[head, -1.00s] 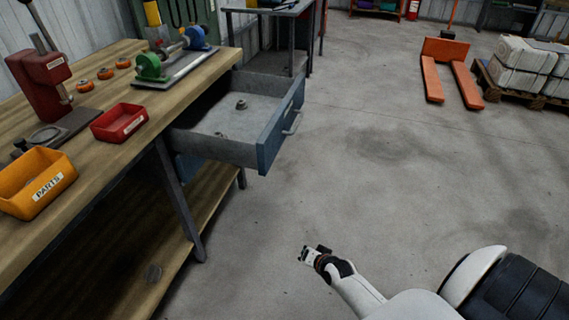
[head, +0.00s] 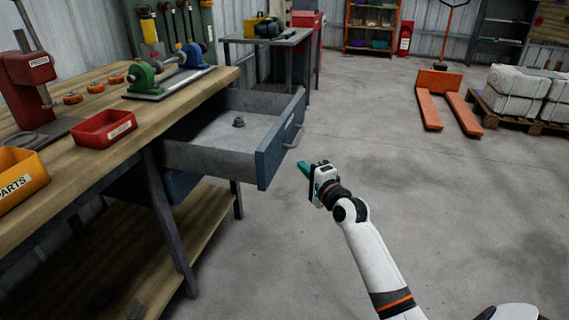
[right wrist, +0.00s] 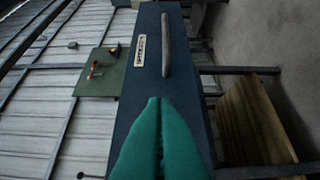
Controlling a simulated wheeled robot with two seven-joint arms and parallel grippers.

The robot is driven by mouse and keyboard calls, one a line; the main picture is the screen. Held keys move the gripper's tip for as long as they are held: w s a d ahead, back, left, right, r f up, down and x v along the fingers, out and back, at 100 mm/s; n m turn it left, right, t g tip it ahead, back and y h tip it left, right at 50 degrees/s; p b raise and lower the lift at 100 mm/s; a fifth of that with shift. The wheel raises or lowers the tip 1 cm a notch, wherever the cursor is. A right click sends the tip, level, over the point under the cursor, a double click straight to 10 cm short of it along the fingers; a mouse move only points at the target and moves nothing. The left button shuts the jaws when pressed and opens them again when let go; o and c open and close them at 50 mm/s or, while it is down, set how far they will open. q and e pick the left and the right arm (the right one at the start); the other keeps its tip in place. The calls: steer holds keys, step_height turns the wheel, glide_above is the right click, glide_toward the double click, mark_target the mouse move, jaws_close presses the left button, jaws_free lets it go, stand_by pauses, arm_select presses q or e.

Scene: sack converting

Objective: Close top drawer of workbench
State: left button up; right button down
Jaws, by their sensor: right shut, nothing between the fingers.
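The top drawer (head: 268,152) of the workbench (head: 150,93) stands pulled out, with a blue front, a pale bar handle (head: 293,136) and a small dark part inside. My right gripper (head: 304,168) is shut and empty, just to the right of the drawer front and a little below the handle in the head view. In the right wrist view its teal fingers (right wrist: 158,125) point at the blue drawer front (right wrist: 145,85), with the handle (right wrist: 166,45) and a label beyond the tips. Whether the fingertips touch the front I cannot tell. My left gripper is out of view.
An orange pallet jack (head: 440,85) and a loaded pallet (head: 515,120) stand farther back. The floor right of the drawer is clear.

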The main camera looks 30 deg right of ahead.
mark_target(277, 153)
steer(key=w, duration=0.2)
steer(key=w+a, duration=0.1)
steer(key=w, duration=0.1)
steer(key=w+a+b, duration=0.1)
steer(key=w, duration=0.2)
steer(key=shift+a+f, duration=0.1)
steer(key=shift+a, duration=0.1)
